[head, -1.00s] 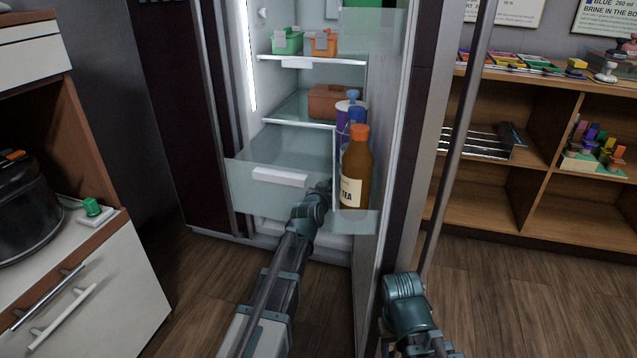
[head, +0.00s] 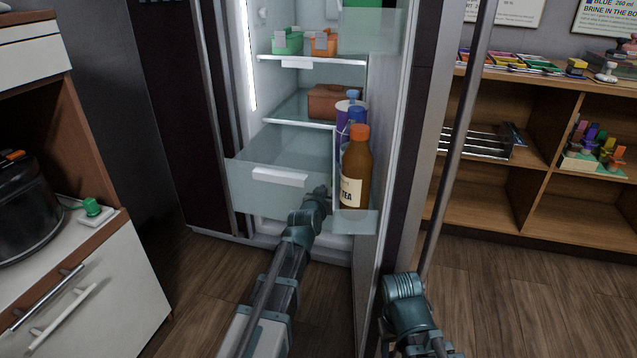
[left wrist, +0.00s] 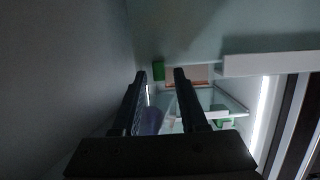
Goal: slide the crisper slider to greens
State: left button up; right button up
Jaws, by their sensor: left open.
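The clear crisper drawer (head: 250,190) with a white handle (head: 280,177) sits low in the open fridge. My left gripper (head: 321,192) is at the right end of the drawer front, right of and below the handle. In the left wrist view the fingers (left wrist: 160,73) are open and empty. I cannot tell which of these, if either, belongs to the slider. The slider itself is not clear in the head view. My right gripper is not seen, only part of its arm.
The open fridge door stands close on the right, with a tea bottle (head: 355,165) in its pocket beside my left gripper. Shelves above hold a brown box (head: 333,101) and green (head: 288,41) and orange (head: 323,42) bins. Floor in front is clear.

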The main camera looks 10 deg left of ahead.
pick_arm(q)
jog(key=s, duration=0.3)
jog(key=shift+s, duration=0.15)
jog(key=shift+s, duration=0.1)
